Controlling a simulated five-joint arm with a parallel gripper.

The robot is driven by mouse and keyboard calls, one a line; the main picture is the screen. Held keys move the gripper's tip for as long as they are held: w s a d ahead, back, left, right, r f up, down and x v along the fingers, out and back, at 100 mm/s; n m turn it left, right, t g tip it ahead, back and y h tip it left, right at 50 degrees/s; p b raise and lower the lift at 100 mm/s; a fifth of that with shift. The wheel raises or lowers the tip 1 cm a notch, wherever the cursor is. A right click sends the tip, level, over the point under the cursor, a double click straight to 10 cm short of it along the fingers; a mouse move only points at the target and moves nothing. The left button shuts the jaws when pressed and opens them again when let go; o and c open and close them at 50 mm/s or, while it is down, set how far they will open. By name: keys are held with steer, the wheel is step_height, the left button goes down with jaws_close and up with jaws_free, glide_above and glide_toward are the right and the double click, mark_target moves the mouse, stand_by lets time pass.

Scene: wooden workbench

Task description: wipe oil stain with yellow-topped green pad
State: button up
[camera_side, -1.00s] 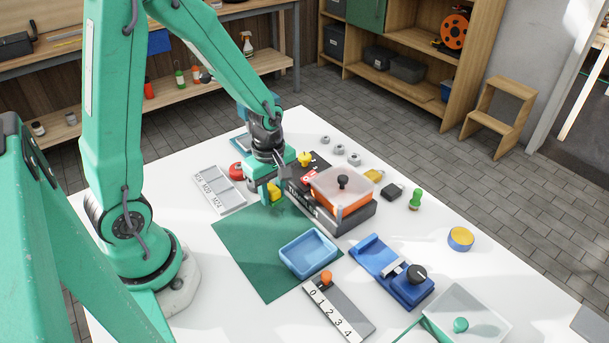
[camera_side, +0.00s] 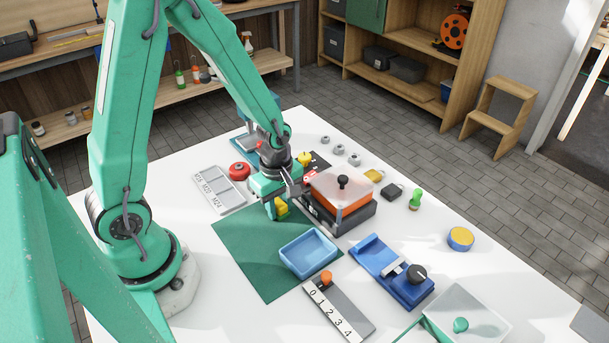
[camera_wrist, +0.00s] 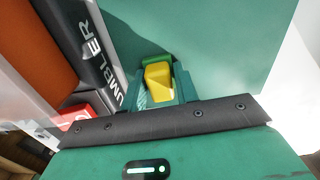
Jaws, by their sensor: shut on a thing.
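The yellow-topped green pad (camera_wrist: 158,86) is between the fingers of my gripper (camera_wrist: 160,98) in the wrist view. Its yellow grip stands up and its green base shows at the far end. In the side view the pad's yellow part (camera_side: 282,208) shows just beside my gripper (camera_side: 275,211), low over the upper part of the green mat (camera_side: 245,245). My gripper is shut on the pad. I cannot tell whether the pad touches the mat. I cannot make out an oil stain; it may be hidden under the pad or gripper.
A black box with an orange and clear container (camera_side: 340,195) stands close right of my gripper. A blue tray (camera_side: 308,253) sits on the mat's right part. A grey labelled tray (camera_side: 218,190) and red object (camera_side: 239,171) lie left and behind. The mat's left part is clear.

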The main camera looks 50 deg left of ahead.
steer(key=shift+a+r, duration=0.2)
steer(key=shift+a, duration=1.15)
step_height(320, 180, up, 8)
steer(key=shift+d+f, duration=0.1)
steer(key=shift+d, duration=0.05)
steer(key=shift+w+d+m, duration=0.1)
steer(key=shift+d+m, duration=0.2)
steer(key=shift+d, duration=0.1)
steer(key=s+d+m, duration=0.1)
steer(key=d+m, duration=0.3)
steer(key=d, duration=0.3)
steer(key=s+d+r+m, duration=0.1)
steer(key=d+m, duration=0.4)
steer(key=d, duration=0.3)
steer(key=s+d+r+m, duration=0.1)
steer(key=d+m, duration=0.3)
steer(key=d, duration=0.4)
steer(key=shift+s+d, duration=0.1)
steer(key=shift+s, duration=0.25)
steer(key=s+d+m, duration=0.5)
steer(key=d, duration=0.2)
steer(key=shift+s+r, duration=0.2)
steer(key=shift+r, duration=0.2)
